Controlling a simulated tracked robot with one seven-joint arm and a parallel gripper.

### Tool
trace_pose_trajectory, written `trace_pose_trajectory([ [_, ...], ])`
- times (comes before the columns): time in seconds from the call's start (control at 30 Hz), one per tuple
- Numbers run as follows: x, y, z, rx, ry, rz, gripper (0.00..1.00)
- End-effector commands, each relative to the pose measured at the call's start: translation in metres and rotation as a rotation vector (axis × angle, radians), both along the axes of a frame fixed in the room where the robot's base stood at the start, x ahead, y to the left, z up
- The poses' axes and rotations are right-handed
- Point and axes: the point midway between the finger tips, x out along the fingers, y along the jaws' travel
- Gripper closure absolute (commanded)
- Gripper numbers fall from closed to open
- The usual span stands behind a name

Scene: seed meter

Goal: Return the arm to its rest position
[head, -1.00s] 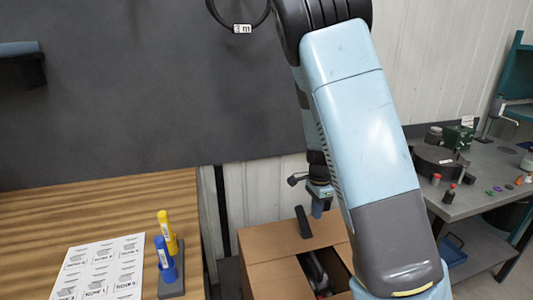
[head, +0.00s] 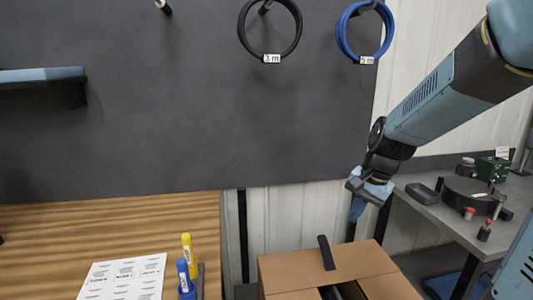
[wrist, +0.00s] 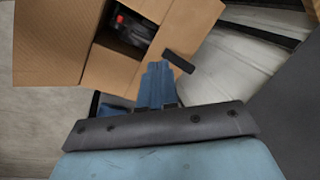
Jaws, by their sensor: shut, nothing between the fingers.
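My arm reaches in from the right in the head view, and my gripper (head: 357,207) points down in front of the wall, just above and right of the cardboard box. Its blue fingers are together and hold nothing. In the wrist view my gripper (wrist: 157,68) also shows with its fingers closed, beside the open box and apart from it as far as I can tell.
The open cardboard box (head: 290,271) stands below, with a black strip (head: 326,252) on its flap and dark items inside. A grey bench (head: 425,205) with small parts is at right. A wooden table (head: 120,225) with labels and markers is at left. Cable coils (head: 270,55) hang behind.

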Motion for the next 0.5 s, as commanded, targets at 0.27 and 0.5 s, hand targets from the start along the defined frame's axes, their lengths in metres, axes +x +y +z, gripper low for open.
trace_pose_trajectory([
  [0.27,-0.040,-0.004,0.045,-0.052,-0.138,0.185,1.00],
  [0.5,-0.078,-0.007,0.075,-0.141,-0.247,0.334,1.00],
])
